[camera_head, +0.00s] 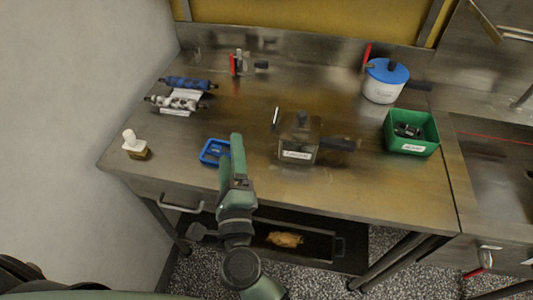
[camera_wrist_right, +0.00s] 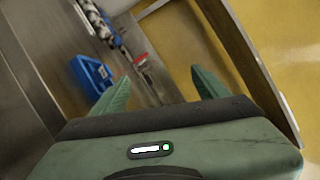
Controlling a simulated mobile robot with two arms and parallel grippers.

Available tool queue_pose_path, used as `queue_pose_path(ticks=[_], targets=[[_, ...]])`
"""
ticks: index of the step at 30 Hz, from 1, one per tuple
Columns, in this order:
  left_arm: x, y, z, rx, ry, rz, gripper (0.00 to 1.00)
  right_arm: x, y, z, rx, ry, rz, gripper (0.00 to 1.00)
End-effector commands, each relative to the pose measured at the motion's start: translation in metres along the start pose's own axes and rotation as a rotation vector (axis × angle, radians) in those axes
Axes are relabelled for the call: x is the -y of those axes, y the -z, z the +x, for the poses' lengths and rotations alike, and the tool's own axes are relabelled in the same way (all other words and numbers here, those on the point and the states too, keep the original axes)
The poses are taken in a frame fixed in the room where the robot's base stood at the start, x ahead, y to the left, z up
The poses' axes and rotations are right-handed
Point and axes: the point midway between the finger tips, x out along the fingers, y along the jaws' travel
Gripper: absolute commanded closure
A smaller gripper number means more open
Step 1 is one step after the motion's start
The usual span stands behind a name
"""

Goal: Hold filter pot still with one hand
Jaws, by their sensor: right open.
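A squat steel pot (camera_head: 298,153) with a dark knob, a white label and a dark handle pointing right stands mid-table. A white pot (camera_head: 382,92) with a blue lid and dark handle stands at the back right. The labels are too small to read, so I cannot tell surely which is the filter pot. My right gripper (camera_head: 237,145) is left of the steel pot, apart from it, beside a blue tray (camera_head: 203,159). In the right wrist view its two green fingers (camera_wrist_right: 160,90) are spread with nothing between them. My left gripper is out of view.
The blue tray (camera_wrist_right: 90,76) also shows in the right wrist view. Two rollers (camera_head: 186,84) lie at the back left. A green bin (camera_head: 427,146) stands at the right. A white-topped brush-like thing (camera_head: 131,142) sits at the left corner. The table between is clear.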

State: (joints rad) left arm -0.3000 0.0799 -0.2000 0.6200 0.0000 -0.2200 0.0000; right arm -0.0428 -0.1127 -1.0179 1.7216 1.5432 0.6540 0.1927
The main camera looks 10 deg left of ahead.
Motion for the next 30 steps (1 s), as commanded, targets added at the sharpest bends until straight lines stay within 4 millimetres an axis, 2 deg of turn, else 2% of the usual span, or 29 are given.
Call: queue_pose_path(ticks=[3,6,10,16,30], targets=[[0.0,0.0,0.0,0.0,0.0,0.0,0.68,0.012,0.033,0.005,-0.149,0.002,-0.166,0.25],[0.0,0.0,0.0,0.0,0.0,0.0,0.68,0.017,0.055,0.005,-0.247,-0.022,-0.276,0.25],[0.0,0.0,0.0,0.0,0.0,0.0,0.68,0.019,0.071,0.003,-0.321,-0.053,-0.366,0.25],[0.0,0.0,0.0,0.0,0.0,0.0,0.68,0.02,0.081,0.011,-0.35,-0.069,-0.406,0.25],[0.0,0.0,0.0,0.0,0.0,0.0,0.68,0.021,0.109,0.09,-0.347,-0.066,-0.406,0.25]])
